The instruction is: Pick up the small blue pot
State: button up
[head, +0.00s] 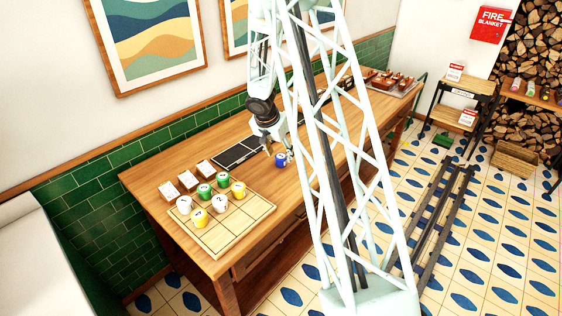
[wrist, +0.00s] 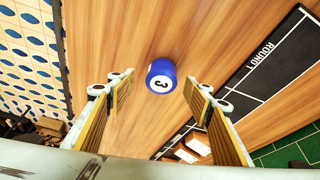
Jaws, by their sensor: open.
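The small blue pot (head: 281,160) stands on the wooden counter (head: 150,183), just right of the black board in the head view. It has a white label with a dark number. In the wrist view the blue pot (wrist: 161,76) lies ahead between the two fingers, apart from both. My gripper (wrist: 160,88) is open and empty, with one finger on each side of the pot's line. In the head view my gripper (head: 268,128) is above and slightly left of the pot, and its fingertips are hard to make out.
A wooden grid tray (head: 235,230) stands at the counter's near left, with white, green and yellow pots on and beside it. Several small white cards stand behind it. A black board marked ROUND 1 (wrist: 262,60) lies beside the blue pot. Brown items sit at the counter's far end.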

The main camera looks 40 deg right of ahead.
aim_at(280, 157)
jog(key=shift+x, duration=2.35)
jog(key=shift+w, duration=0.15)
jog(key=c, duration=1)
